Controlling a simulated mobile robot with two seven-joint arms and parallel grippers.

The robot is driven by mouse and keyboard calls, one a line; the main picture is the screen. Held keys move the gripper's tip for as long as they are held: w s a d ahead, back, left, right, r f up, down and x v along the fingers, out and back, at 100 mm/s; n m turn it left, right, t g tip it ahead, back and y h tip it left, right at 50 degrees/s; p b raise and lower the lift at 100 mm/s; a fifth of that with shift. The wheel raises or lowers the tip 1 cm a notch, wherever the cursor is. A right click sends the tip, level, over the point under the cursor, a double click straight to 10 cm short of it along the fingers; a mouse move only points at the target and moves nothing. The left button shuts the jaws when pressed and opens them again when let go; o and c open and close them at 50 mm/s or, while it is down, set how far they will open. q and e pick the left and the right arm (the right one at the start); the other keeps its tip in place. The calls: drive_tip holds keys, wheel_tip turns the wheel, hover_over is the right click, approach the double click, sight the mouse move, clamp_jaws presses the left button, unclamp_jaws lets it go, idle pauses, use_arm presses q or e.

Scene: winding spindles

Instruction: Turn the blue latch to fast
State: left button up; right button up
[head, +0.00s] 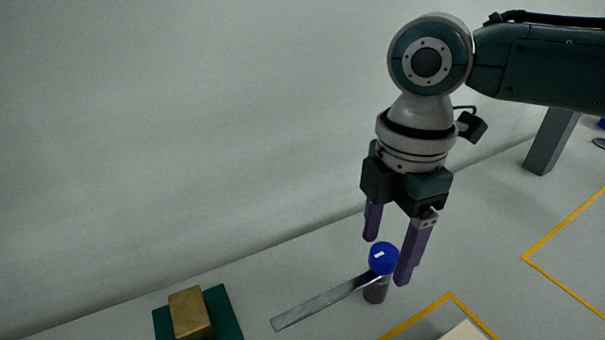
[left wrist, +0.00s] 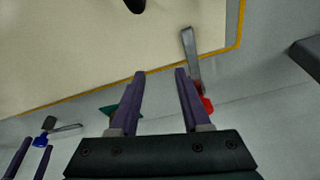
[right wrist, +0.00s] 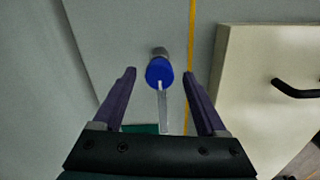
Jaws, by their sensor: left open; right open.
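The blue latch (head: 383,256) has a round blue cap with a white mark on a short grey post. Its flat metal lever (head: 318,305) points to the lower left in the head view. My right gripper (head: 388,260) is open and points down, with one finger on each side of the cap. In the right wrist view the cap (right wrist: 159,72) lies between the fingertips, with gaps on both sides, and the lever (right wrist: 163,112) runs down between the fingers. My left gripper (left wrist: 161,73) is open and empty. The blue latch (left wrist: 40,140) shows at the left there.
A brass block (head: 190,312) sits on a green pad (head: 226,312) left of the latch. A red latch (left wrist: 206,105) with a metal lever is near my left gripper. A pale panel (right wrist: 270,75) with a black handle stands beside the blue latch. Yellow lines mark the table.

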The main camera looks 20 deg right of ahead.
drive_tip(key=shift+c, duration=0.2)
clamp_jaws()
idle(0.5)
idle(0.8)
